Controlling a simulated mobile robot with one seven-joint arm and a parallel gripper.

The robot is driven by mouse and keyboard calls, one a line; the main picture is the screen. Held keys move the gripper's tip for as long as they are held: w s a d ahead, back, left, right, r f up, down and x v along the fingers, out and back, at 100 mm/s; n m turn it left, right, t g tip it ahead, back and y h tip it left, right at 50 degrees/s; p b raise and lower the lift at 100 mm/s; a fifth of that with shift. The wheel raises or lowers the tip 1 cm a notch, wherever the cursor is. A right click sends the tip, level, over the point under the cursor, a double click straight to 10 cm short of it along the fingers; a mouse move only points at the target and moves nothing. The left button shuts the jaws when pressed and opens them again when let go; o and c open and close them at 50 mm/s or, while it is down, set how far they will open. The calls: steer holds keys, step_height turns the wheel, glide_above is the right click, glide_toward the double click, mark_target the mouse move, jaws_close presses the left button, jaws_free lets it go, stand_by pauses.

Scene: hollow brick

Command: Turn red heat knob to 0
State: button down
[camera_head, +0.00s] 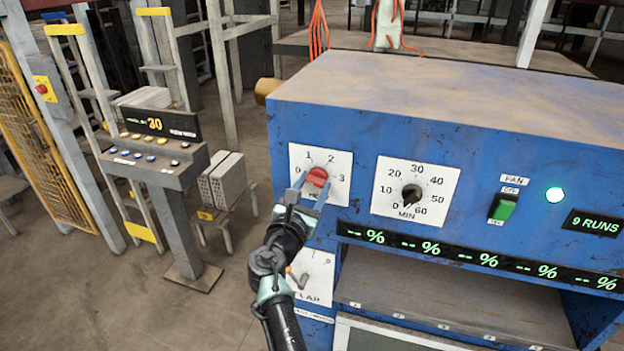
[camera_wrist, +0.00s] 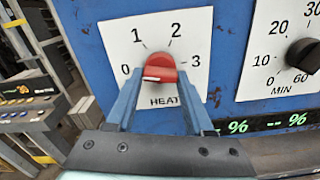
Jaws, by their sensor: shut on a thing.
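The red heat knob (camera_head: 317,178) sits on a white dial plate (camera_head: 340,160) marked 0, 1, 2, 3 on the front of a blue machine. In the wrist view the red knob (camera_wrist: 160,69) shows above the word HEAT, with a pale mark at its left end, toward the 0 side. My gripper (camera_head: 312,190) reaches up to the dial from below. In the wrist view my gripper (camera_wrist: 160,82) has one blue finger on each side of the knob and is shut on it. The fingertips partly cover the knob's sides.
A black minute knob (camera_head: 411,195) on its own plate is right of the heat dial. A green fan switch (camera_head: 502,208) is further right. A flap lever (camera_head: 299,279) is below, close to my arm. A control stand (camera_head: 155,170) stands at left.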

steer(key=shift+n+p, duration=0.65)
steer(key=shift+n, duration=0.45)
steer(key=shift+f, duration=0.1)
steer(key=shift+c, duration=1.4)
jaws_free()
steer(key=shift+s, duration=0.1)
steer(key=v, duration=1.3)
steer(key=shift+b, duration=0.45)
